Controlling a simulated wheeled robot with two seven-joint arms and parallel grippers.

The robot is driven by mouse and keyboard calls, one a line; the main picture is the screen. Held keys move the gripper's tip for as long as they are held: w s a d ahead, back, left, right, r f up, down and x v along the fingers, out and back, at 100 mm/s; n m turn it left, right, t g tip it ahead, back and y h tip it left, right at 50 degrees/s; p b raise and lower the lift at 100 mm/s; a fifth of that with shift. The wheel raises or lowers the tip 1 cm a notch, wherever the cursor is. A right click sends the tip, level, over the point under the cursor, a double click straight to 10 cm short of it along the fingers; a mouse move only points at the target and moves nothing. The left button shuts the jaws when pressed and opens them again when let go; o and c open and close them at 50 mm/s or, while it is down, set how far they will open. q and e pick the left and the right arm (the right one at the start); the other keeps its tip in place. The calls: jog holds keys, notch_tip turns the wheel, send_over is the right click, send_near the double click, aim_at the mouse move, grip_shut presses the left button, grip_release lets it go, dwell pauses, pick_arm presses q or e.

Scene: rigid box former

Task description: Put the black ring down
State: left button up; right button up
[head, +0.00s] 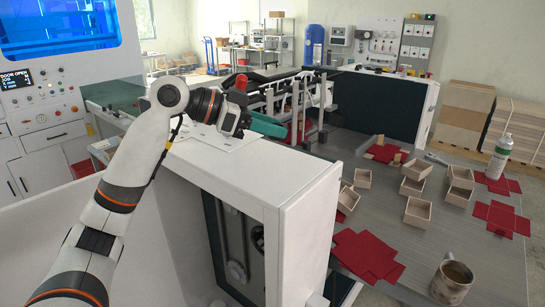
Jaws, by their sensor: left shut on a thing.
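My left gripper (243,121) is over the white machine top, at the end of my arm coming in from the left. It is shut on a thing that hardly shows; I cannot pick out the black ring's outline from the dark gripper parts. I cannot tell whether the held thing touches anything below. A pale plate or sheet (215,140) lies on the white top (255,175) under the gripper. My right gripper is not in view.
A green part (268,126) and a row of machine posts stand just behind the gripper. At right, the grey table (455,240) holds several small wooden boxes (418,212), red flat blanks (368,256), a mug (451,283) and a white bottle (498,155). The front of the white top is clear.

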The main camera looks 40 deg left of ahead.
aim_at(268, 169)
pick_arm(q)
jog(key=f, duration=0.2)
jog(key=shift+s+f, duration=0.3)
jog(key=shift+s, duration=0.05)
jog(key=f, duration=0.4)
jog(key=shift+w+p, duration=0.35)
jog(key=shift+p, duration=0.05)
jog(key=shift+s+f, duration=0.15)
jog(key=shift+f, duration=0.05)
jog(key=shift+f, duration=0.2)
jog(key=o, duration=1)
jog(key=shift+o, duration=0.2)
